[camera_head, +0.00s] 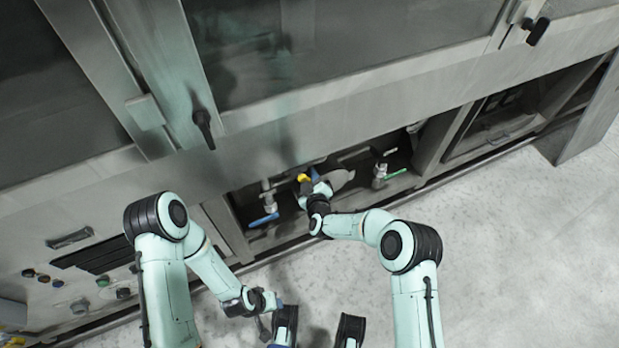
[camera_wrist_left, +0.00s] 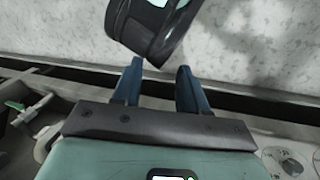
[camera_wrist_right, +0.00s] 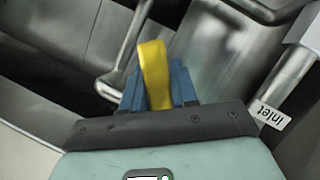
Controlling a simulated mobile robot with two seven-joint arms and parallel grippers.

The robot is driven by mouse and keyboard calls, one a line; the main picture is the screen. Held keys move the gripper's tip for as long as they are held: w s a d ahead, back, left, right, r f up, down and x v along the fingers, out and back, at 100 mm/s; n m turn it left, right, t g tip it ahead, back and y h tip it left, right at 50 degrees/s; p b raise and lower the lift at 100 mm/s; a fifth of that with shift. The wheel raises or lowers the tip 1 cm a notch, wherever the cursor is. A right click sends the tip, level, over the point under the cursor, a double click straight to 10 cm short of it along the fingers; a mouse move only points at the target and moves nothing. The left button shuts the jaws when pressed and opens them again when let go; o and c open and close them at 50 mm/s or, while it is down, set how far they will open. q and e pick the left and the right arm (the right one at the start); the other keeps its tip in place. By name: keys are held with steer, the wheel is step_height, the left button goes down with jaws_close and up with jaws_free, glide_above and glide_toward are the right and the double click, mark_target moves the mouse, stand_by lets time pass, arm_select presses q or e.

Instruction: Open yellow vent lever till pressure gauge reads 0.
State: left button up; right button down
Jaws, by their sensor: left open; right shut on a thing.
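The yellow vent lever (camera_head: 303,177) shows as a small yellow patch in the low open bay of the washer. In the right wrist view the lever (camera_wrist_right: 154,65) is a flat yellow bar standing between the blue fingers. My right gripper (camera_wrist_right: 156,88) is shut on it. My left gripper (camera_wrist_left: 158,88) is open and empty, low in front of the machine, apart from the lever. A pale round dial (camera_wrist_left: 291,164), possibly the pressure gauge, is at the lower right of the left wrist view, cut by the edge. Its reading is too small to tell.
Beside the lever are a blue-handled valve (camera_head: 264,219) and a green-handled valve (camera_head: 388,176). A pipe with an "Inlet" label (camera_wrist_right: 270,115) runs right of my right gripper. The bay's top edge and side walls are close. Pale floor (camera_head: 510,250) is clear at right.

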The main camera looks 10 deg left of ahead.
steer(key=c, duration=1)
jaws_free()
steer(key=shift+o, duration=0.2)
steer(key=shift+s+d+r, duration=0.15)
steer(key=shift+s+r, duration=0.05)
steer(key=shift+s, duration=0.2)
arm_select(q)
steer(key=s+d+r+g+p, duration=0.1)
steer(key=s+d+r+p, duration=0.1)
steer(key=s+r+p, duration=0.1)
steer(key=shift+s+r+g+h, duration=0.3)
steer(key=shift+s+r, duration=0.05)
steer(key=shift+s, duration=0.4)
arm_select(e)
steer(key=v, duration=1.2)
steer(key=shift+s, duration=0.2)
steer(key=shift+d+r, duration=0.1)
steer(key=shift+d, duration=0.05)
